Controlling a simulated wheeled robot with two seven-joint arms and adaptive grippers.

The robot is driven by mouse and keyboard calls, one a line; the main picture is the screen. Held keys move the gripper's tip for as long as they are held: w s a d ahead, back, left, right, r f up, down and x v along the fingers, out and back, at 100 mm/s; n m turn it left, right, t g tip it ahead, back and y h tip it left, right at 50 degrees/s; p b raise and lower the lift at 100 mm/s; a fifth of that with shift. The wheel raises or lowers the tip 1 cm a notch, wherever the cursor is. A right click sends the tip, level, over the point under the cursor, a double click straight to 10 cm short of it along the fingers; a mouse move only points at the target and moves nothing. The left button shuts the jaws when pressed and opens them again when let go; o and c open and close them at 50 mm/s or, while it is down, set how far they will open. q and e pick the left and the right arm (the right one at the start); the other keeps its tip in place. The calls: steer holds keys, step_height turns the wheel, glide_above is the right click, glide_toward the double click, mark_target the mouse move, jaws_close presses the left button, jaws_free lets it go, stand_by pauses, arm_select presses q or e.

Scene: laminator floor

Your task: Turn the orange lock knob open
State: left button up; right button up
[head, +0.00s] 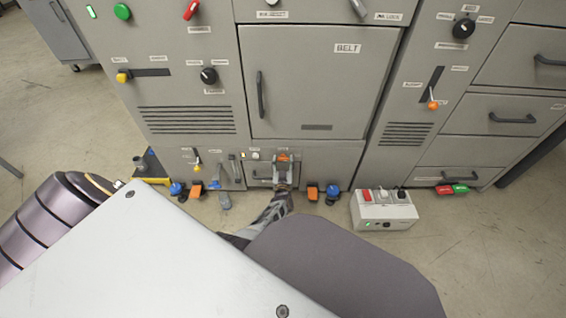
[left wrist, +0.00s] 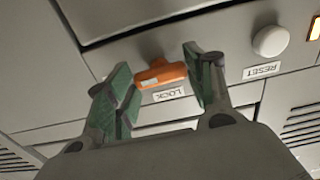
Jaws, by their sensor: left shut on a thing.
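The orange lock knob (head: 283,157) sits on the low front panel of the middle grey cabinet, under the door marked BELT. In the left wrist view the knob (left wrist: 161,74) is a bar lying crosswise, slightly tilted, beside an upside-down LOCK label (left wrist: 166,95). My left gripper (head: 284,172) reaches the panel, and its green-padded fingers (left wrist: 164,82) stand on either side of the knob's ends, shut on it. In the head view the gripper partly hides the panel below the knob. My right gripper is not in view.
A white RESET button (left wrist: 271,41) is right of the knob in the wrist view. Orange and blue pedals (head: 313,193) stand on the floor beside the gripper. A white switch box (head: 384,212) is at right. A grey lever (head: 233,168) is left of the gripper.

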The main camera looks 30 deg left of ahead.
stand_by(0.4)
arm_select(q)
steer(key=o, duration=1)
steer(key=shift+n, duration=0.3)
steer(key=shift+n+b, duration=0.85)
steer(key=shift+n, duration=1.25)
steer(key=shift+n, duration=0.4)
